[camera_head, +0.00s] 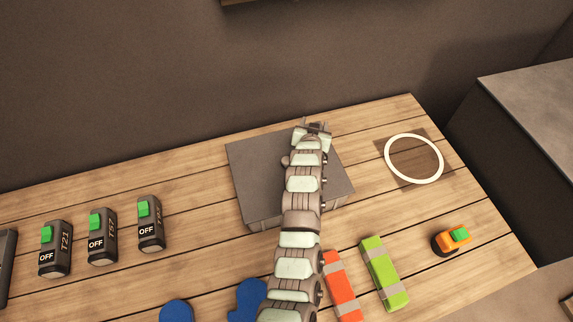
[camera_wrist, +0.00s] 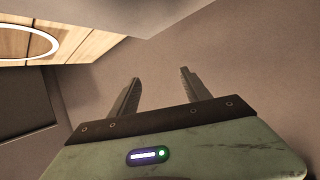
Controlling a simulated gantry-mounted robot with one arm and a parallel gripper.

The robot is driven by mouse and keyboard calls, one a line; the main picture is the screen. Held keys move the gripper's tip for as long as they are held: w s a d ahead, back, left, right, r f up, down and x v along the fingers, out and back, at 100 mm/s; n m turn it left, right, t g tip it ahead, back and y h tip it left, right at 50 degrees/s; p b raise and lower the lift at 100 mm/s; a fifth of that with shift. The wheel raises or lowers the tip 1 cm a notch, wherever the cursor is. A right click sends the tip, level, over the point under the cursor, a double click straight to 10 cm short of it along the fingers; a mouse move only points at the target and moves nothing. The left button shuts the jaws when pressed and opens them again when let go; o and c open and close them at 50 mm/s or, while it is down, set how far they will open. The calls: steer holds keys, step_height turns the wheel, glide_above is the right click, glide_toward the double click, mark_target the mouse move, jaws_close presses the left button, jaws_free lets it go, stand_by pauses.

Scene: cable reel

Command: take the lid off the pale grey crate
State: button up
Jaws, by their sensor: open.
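The grey crate (camera_head: 258,215) stands on the wooden table, and its flat top (camera_head: 262,165) looks closed. My arm passes over its right part and hides some of the top, so I cannot see a handle or the whole lid edge. My gripper (camera_head: 314,125) is at the crate's far edge in the head view; I cannot tell whether it touches. In the wrist view my gripper (camera_wrist: 160,75) has its two fingers apart with nothing between them. A pale flat surface at the top of the wrist view may be part of the crate.
A white ring (camera_head: 387,170) marks the table (camera_head: 465,205) to the right. Several dark switches (camera_head: 103,237) stand left. A grey cabinet (camera_head: 530,95) stands at right.

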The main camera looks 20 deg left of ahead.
steer(key=a+g, duration=0.1)
steer(key=g, duration=0.1)
steer(key=m+g+h+p, duration=0.1)
steer(key=m+g+h, duration=0.2)
steer(key=g, duration=0.6)
glide_toward(287, 160)
step_height(287, 160, down, 4)
steer(key=shift+w+d+f+b, duration=0.1)
steer(key=shift+w+f+b, duration=0.1)
steer(key=shift+b, duration=0.15)
steer(key=shift+n, duration=0.3)
steer(key=shift+w+f+b, duration=0.2)
steer(key=shift+f+b, duration=0.15)
steer(key=shift+f, duration=0.65)
steer(key=shift+w+f+b, duration=0.15)
steer(key=shift+f+b, duration=0.2)
steer(key=shift+f, duration=0.6)
steer(key=shift+w+f+b, duration=0.2)
steer(key=shift+f+b, duration=0.15)
steer(key=shift+f, duration=0.65)
steer(key=shift+r, duration=0.1)
steer(key=shift+c, duration=0.4)
jaws_close()
